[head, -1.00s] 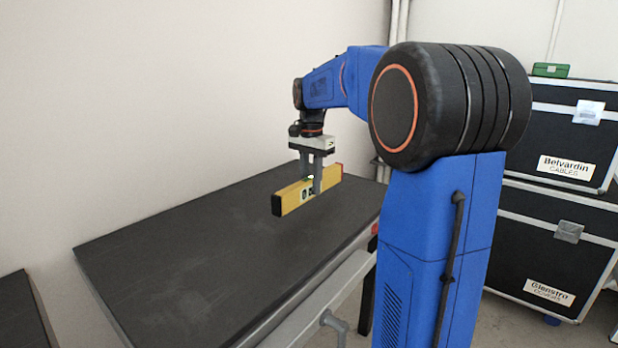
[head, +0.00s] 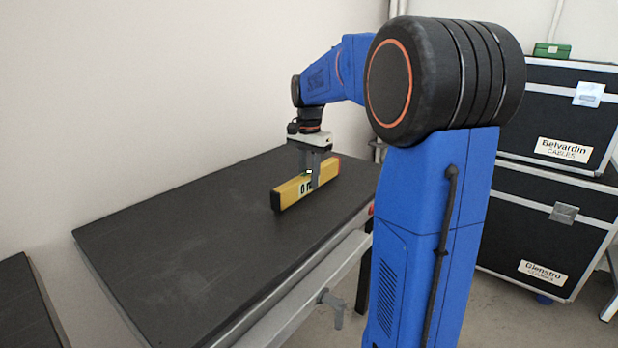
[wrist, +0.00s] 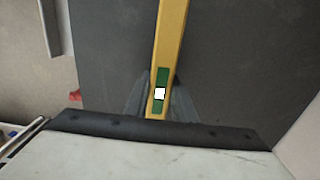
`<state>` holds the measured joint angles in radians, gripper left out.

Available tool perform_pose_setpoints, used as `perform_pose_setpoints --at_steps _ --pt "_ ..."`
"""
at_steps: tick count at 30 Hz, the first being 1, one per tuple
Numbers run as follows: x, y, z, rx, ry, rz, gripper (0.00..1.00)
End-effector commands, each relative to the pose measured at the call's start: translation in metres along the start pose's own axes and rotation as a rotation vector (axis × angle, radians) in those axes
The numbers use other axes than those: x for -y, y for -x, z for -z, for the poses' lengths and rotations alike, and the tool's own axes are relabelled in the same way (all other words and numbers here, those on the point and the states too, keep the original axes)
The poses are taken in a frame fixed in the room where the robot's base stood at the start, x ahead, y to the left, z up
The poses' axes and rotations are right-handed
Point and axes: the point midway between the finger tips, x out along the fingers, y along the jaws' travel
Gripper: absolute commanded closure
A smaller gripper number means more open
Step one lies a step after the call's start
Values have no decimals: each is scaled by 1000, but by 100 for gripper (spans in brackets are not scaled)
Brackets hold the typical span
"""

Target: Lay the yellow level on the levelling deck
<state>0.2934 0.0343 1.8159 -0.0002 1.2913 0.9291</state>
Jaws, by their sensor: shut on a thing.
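The fingers partly hide the level's middle.
Stacked black flight cases (head: 545,220) stand on the right, with a small green box (head: 551,50) on top. Another dark surface (head: 25,305) is at the lower left. A clamp handle (head: 330,305) hangs from the deck's front rail. The deck's left and middle are bare.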

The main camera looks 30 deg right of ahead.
Motion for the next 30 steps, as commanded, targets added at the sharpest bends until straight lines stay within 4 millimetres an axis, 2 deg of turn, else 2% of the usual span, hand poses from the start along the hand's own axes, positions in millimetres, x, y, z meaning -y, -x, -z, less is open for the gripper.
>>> perform_pose_setpoints --at_steps 20,21,24,30 --pt "0 -8 0 0 0 0 100" --pt "0 -9 0 0 0 0 74" --pt "0 -9 0 0 0 0 55" --pt "0 -9 0 0 0 0 55"
